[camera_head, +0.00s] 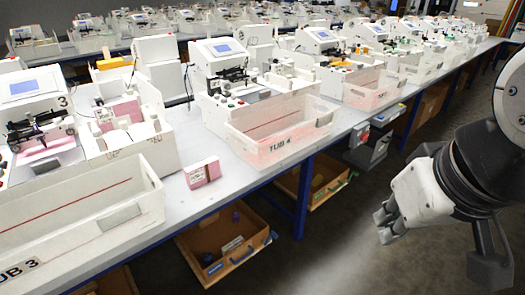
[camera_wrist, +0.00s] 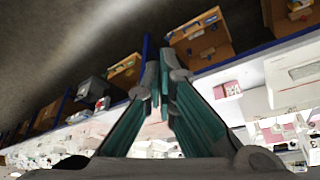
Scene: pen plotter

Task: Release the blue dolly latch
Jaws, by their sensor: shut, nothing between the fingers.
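My gripper (camera_head: 386,226) hangs over the dark floor at the right of the head view, in front of the bench and apart from everything. In the wrist view its fingers (camera_wrist: 158,78) come together at the tips, shut and empty. I cannot surely make out the blue dolly latch. A wooden crate (camera_head: 207,279) stands low under the bench, left of my gripper, with small dark blue parts at its rim and inside. A second wooden crate (camera_head: 318,201) stands further right under the bench. A grey unit (camera_head: 368,153) stands beyond it under the bench edge.
The long white bench (camera_head: 185,150) on blue legs (camera_head: 303,195) holds several white machines. White tubs marked TUB 3 (camera_head: 95,215) and TUB 4 (camera_head: 290,143) stand along its front, with a small pink-and-white box (camera_head: 202,172) between them. The floor (camera_head: 340,250) around my gripper is clear.

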